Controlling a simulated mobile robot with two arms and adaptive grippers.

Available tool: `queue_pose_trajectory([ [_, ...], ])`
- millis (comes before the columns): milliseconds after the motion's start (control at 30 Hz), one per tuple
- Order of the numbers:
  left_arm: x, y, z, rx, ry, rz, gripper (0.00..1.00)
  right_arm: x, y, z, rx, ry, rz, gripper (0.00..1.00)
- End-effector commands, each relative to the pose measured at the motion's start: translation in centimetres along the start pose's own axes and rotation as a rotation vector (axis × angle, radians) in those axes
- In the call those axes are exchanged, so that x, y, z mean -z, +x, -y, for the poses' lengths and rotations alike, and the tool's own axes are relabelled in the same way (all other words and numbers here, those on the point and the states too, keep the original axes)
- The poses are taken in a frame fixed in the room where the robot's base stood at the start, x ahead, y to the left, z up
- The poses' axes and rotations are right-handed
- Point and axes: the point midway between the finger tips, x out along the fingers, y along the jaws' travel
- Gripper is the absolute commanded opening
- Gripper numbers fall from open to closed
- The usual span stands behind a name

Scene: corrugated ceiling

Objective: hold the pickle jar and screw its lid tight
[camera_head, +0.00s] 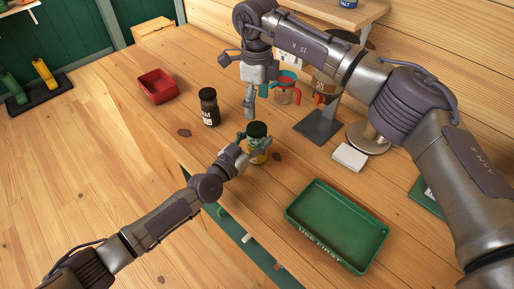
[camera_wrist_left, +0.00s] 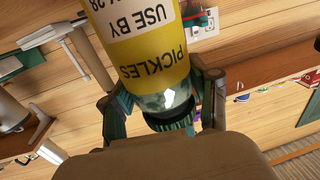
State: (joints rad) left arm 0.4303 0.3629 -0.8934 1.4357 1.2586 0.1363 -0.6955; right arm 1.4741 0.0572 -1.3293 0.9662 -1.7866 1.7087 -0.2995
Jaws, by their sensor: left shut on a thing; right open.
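The pickle jar (camera_head: 259,156) stands upright on the wooden bench, with a dark green lid (camera_head: 257,129) on top. In the left wrist view the jar (camera_wrist_left: 140,45) appears upside down, its yellow label reading PICKLES and USE BY, with the lid (camera_wrist_left: 172,123) at the bottom. My left gripper (camera_head: 252,146) is shut on the jar's upper part, below the lid; its fingers (camera_wrist_left: 163,105) flank the glass. My right gripper (camera_head: 249,110) is open and empty, pointing down above and behind the lid, apart from it. The lid's seating on the rim cannot be told.
A dark-lidded jar (camera_head: 209,109) stands left of the pickle jar, with a red bin (camera_head: 158,94) farther back. A green tray (camera_head: 338,226) is near the front edge.

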Motion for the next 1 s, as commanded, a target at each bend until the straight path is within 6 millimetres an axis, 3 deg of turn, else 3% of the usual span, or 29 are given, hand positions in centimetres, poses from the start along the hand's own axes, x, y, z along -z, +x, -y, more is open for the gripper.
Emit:
queue_pose_trajectory([
  [267,0.1,0.0,0.0,0.001,0.000,-0.001,0.00,0.0,0.5,0.0,-0.001,0.002,-0.001,0.78],
  [700,0.1,0.0,0.1,0.001,0.000,-0.001,0.00,0.0,6.7,-0.1,-0.003,0.005,-0.001,0.78],
  [1000,0.1,0.0,0.1,0.001,0.000,-0.001,0.00,0.0,8.1,0.0,0.000,0.003,0.001,0.78],
])
